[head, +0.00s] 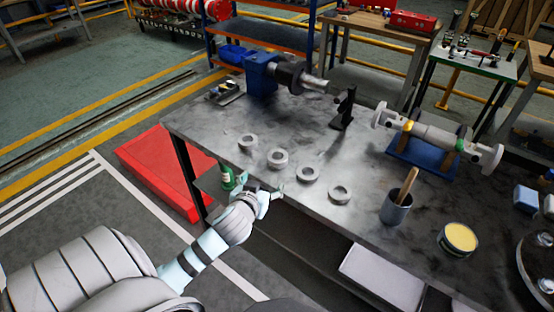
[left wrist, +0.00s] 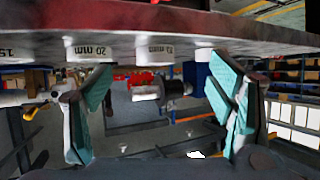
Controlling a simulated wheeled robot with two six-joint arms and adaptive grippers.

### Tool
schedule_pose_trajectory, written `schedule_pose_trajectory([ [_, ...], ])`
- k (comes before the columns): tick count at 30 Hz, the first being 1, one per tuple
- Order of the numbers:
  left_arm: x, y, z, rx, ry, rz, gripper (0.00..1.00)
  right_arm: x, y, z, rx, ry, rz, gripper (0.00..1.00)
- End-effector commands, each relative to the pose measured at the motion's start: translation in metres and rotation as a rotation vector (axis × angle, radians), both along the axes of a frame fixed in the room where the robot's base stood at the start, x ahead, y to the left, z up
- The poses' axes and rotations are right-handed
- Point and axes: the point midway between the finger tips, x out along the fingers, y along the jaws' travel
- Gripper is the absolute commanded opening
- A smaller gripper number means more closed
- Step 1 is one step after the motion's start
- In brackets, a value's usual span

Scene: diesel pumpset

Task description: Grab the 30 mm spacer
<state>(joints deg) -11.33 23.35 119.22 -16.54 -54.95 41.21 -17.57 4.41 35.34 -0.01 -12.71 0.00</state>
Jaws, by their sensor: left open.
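Several pale grey ring spacers lie in a row on the workbench in the head view: the first (head: 248,141), the second (head: 277,158), the third (head: 308,174) and the one nearest the front edge (head: 340,194). No sizes are legible there. In the left wrist view, one spacer (left wrist: 88,50) reads 20 mm; labels on a middle spacer (left wrist: 155,48) and another (left wrist: 203,54) are unclear. I cannot tell which is the 30 mm spacer. My left gripper (head: 268,192) is open and empty by the bench's front edge, apart from the rings. My right gripper is not in view.
The workbench (head: 215,117) carries a blue machine (head: 262,75), a black stand (head: 345,108), a flanged pipe on a blue cradle (head: 415,154), a grey cup (head: 396,208) and a yellow-topped tin (head: 458,239).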

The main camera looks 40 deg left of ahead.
Motion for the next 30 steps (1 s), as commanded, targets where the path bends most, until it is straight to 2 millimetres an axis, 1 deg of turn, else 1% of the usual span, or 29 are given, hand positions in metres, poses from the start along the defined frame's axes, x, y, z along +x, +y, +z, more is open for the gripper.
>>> schedule_pose_trajectory([
  [1,0.002,-0.001,0.020,-0.004,-0.046,0.007,0.76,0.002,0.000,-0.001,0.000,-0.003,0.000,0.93],
  [2,0.005,-0.001,0.029,-0.008,-0.066,0.011,0.76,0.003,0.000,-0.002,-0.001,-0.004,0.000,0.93],
  [3,0.009,0.000,0.033,-0.011,-0.082,0.016,0.76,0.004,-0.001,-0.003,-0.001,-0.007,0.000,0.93],
  [4,0.013,0.002,0.033,-0.013,-0.086,0.017,0.76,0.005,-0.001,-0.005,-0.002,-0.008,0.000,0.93],
  [5,0.019,0.004,0.031,-0.013,-0.089,0.018,0.76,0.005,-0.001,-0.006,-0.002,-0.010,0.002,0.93],
  [9,0.052,0.018,0.014,-0.014,-0.086,0.017,0.76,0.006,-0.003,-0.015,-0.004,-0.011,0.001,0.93],
  [12,0.071,0.025,0.006,-0.015,-0.086,0.015,0.76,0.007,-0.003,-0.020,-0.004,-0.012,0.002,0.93],
  [17,0.089,0.032,-0.003,-0.014,-0.085,0.013,0.76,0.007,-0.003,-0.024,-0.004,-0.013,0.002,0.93],
  [21,0.112,0.039,-0.017,-0.015,-0.085,0.013,0.76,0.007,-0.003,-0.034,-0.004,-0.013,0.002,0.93],
  [25,0.125,0.044,-0.022,-0.015,-0.085,0.011,0.76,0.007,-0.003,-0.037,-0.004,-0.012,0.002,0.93],
  [30,0.126,0.045,-0.021,-0.013,-0.085,0.010,0.76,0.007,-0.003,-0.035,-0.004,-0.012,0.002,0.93],
])
